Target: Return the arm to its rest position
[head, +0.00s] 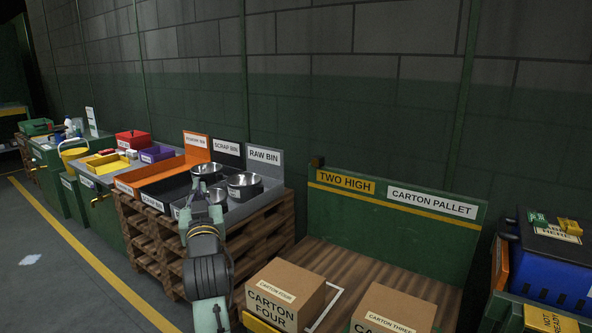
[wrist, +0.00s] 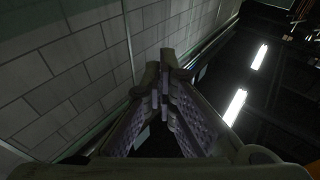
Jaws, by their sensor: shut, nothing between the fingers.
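My arm rises from the bottom of the head view, left of the cartons, and its far end is in front of the bins. My gripper (wrist: 161,85) shows in the wrist view with its fingers together and nothing between them. It points up toward the wall and the ceiling lights. In the head view the gripper is small and its fingers are hard to make out against the bins.
Metal bowls (head: 244,182) sit in the raw bin (head: 265,157). The carton labelled four (head: 285,293) and carton three (head: 394,312) stand on the carton pallet (head: 405,275). A blue box (head: 552,262) is at the right.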

